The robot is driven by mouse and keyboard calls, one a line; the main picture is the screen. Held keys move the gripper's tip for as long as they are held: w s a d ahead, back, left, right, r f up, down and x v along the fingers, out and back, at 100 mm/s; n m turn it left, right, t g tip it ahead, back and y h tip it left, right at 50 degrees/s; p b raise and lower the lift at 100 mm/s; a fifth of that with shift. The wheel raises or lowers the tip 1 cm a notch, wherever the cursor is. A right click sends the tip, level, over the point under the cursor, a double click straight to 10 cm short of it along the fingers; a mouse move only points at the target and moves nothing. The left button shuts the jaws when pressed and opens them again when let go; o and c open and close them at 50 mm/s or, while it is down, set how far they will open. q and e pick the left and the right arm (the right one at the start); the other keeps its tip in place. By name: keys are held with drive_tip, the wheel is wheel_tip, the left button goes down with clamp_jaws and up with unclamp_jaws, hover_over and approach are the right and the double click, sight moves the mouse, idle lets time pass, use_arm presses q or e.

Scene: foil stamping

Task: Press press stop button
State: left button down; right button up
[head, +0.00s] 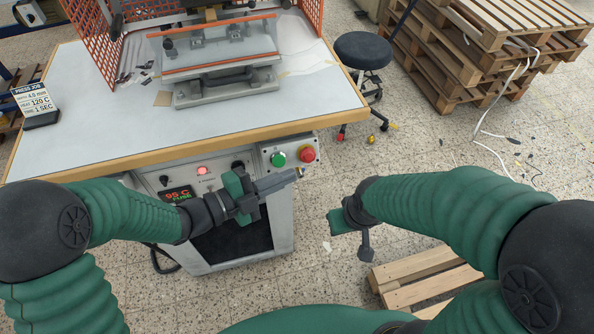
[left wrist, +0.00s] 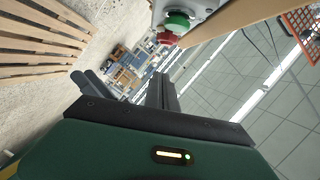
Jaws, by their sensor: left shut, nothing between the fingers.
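The red press stop button (head: 308,154) sits on a grey panel on the front of the press bench, right of a green button (head: 278,158). In the left wrist view the red button (left wrist: 166,38) and green button (left wrist: 177,22) show at the top, beyond the fingers. My left gripper (head: 294,175) is shut and empty, its tips just below and left of the red button in the head view. I see a gap to the button, but its depth is unclear. My right gripper (head: 366,250) hangs to the right, away from the panel; its jaw state is unclear.
The bench (head: 80,120) carries the press (head: 222,70) and a job sign (head: 36,98). A temperature display (head: 177,194) and red lamp (head: 201,170) sit left of the buttons. A stool (head: 362,50) and pallets (head: 480,50) stand behind; another pallet (head: 425,280) lies lower right.

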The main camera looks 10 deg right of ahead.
use_arm(q)
drive_tip(key=v, duration=0.4)
drive_tip(key=shift+s+r, duration=0.2)
drive_tip(key=shift+s, duration=0.05)
use_arm(e)
drive_tip(key=shift+s+r, duration=0.15)
use_arm(q)
drive_tip(key=shift+d, duration=0.1)
use_arm(e)
drive_tip(key=shift+d, duration=0.1)
